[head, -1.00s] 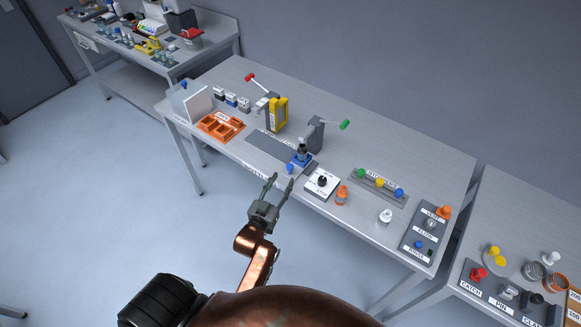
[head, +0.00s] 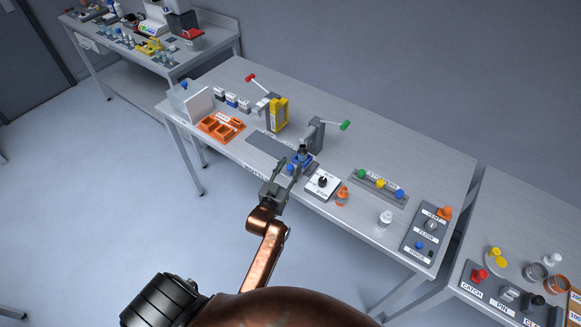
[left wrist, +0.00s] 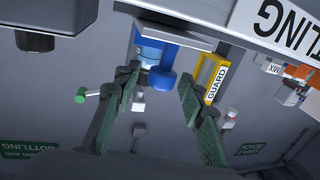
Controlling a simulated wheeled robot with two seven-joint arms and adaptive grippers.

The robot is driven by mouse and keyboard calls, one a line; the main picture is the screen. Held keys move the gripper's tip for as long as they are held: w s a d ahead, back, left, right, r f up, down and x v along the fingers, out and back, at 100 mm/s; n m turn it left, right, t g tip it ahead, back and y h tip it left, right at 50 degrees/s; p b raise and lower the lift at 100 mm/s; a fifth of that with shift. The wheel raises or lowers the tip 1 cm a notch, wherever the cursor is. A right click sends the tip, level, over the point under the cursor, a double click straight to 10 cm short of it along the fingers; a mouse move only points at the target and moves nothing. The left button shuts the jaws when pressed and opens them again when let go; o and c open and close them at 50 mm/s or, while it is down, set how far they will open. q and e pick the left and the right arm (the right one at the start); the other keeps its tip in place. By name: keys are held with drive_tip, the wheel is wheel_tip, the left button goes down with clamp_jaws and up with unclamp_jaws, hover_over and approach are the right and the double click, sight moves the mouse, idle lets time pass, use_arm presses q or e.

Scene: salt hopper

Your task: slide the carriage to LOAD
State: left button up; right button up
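The blue carriage (head: 303,160) sits at the right end of the dark track (head: 268,145), below the grey press with the green-tipped lever. A dark-topped item stands on it. In the left wrist view the carriage (left wrist: 151,52) has a round blue knob (left wrist: 162,80) facing me. My left gripper (head: 287,168) is at the table's front edge by the carriage. In the left wrist view its two fingers (left wrist: 160,88) are apart, with the knob showing between them; I cannot tell whether they touch it. My right gripper is not in view.
A yellow guard (head: 278,113) stands behind the track. Left are an orange tray (head: 220,127) and a clear-sided box (head: 195,102). Right are a white dial block (head: 322,184), an orange bottle (head: 342,195) and a valve strip (head: 379,184). The floor in front is clear.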

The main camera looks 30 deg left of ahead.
use_arm(q)
clamp_jaws()
idle(0.4)
